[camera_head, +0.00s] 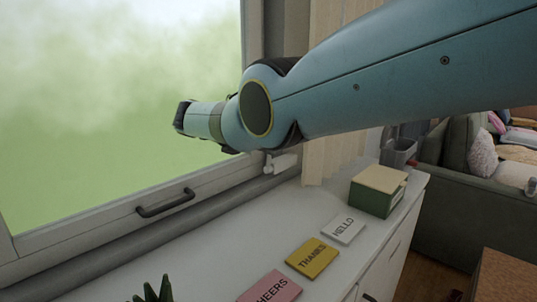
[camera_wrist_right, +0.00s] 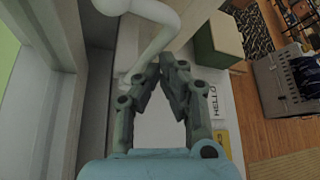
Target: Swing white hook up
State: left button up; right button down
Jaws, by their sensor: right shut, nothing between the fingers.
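The white hook (camera_head: 282,162) sits low at the window frame, partly covered by my right arm in the head view. In the right wrist view the white hook (camera_wrist_right: 150,28) is a smooth curved bar at the top, bending down behind the fingertips. My right gripper (camera_wrist_right: 162,66) is shut and empty, its fingertips close to the hook's lower part; I cannot tell whether they touch. In the head view my right arm comes in from the right and hides the right fingers. My left gripper is not in view.
A dark window handle (camera_head: 166,203) is on the lower window frame. A curtain (camera_head: 335,150) hangs behind the arm.

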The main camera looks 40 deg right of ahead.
jog(key=shift+w+r, duration=0.1)
jog(key=shift+w, duration=0.15)
dwell(0.5)
notch_tip(320, 180, up, 12)
jog(key=p, duration=0.1)
jog(key=shift+f, duration=0.25)
dwell(0.5)
